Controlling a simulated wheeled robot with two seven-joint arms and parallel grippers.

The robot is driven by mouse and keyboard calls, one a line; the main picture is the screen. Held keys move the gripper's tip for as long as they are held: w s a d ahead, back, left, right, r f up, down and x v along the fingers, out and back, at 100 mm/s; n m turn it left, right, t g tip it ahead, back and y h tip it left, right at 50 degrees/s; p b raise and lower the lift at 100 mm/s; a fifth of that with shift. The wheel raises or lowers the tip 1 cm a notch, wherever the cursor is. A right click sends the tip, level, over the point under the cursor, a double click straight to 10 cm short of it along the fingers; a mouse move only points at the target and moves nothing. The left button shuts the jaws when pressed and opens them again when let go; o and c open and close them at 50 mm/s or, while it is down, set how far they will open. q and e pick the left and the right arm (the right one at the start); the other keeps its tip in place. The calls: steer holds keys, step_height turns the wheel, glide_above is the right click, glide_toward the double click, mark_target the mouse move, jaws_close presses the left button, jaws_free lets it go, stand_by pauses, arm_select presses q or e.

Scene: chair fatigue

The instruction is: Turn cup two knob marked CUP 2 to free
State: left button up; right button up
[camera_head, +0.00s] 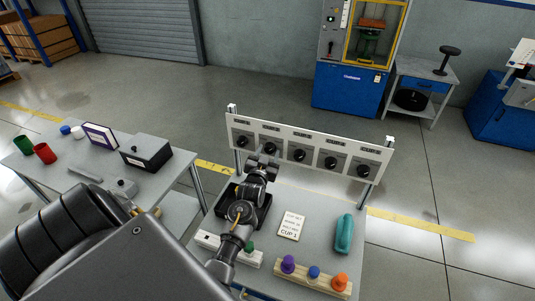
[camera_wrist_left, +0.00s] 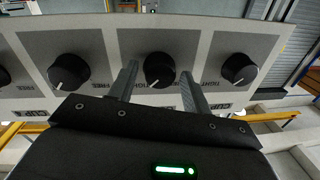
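A white panel (camera_head: 317,138) stands at the table's back edge with a row of several black knobs on grey plates. My left gripper (camera_head: 266,163) is in front of the second knob from the left (camera_head: 270,148). In the left wrist view the panel appears upside down, and my gripper's two fingers (camera_wrist_left: 158,84) stand apart on either side of this knob (camera_wrist_left: 159,68). Gaps show beside the knob, so the gripper is open. The knob's white mark points to the lower left there. The CUP 2 number is not readable. My right gripper is not in view.
Neighbouring knobs (camera_wrist_left: 70,72) and (camera_wrist_left: 239,68) sit close on both sides. On the table are a card reading CUP 1 (camera_head: 291,226), a teal object (camera_head: 344,233) and a wooden strip with coloured knobs (camera_head: 313,280). A side table holds a black box (camera_head: 146,153).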

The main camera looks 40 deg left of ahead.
arm_select(q)
steer(key=c, duration=0.7)
steer(key=shift+c, duration=0.2)
steer(key=shift+n, duration=0.3)
steer(key=shift+r+n+p, duration=0.1)
steer(key=shift+n+p, duration=0.35)
steer(key=shift+n, duration=0.15)
steer(key=n+p, duration=0.1)
steer(key=n, duration=0.2)
steer(key=n+p, duration=0.1)
steer(key=n, duration=0.1)
steer(key=n+p, duration=0.1)
steer(key=n, duration=0.1)
steer(key=shift+r+n+g+h, duration=0.1)
steer(key=shift+n+g+h, duration=0.2)
steer(key=n+p, duration=0.1)
steer(key=n, duration=0.2)
steer(key=shift+h, duration=0.4)
steer(key=shift+n+p, duration=0.9)
steer(key=shift+n, duration=1.3)
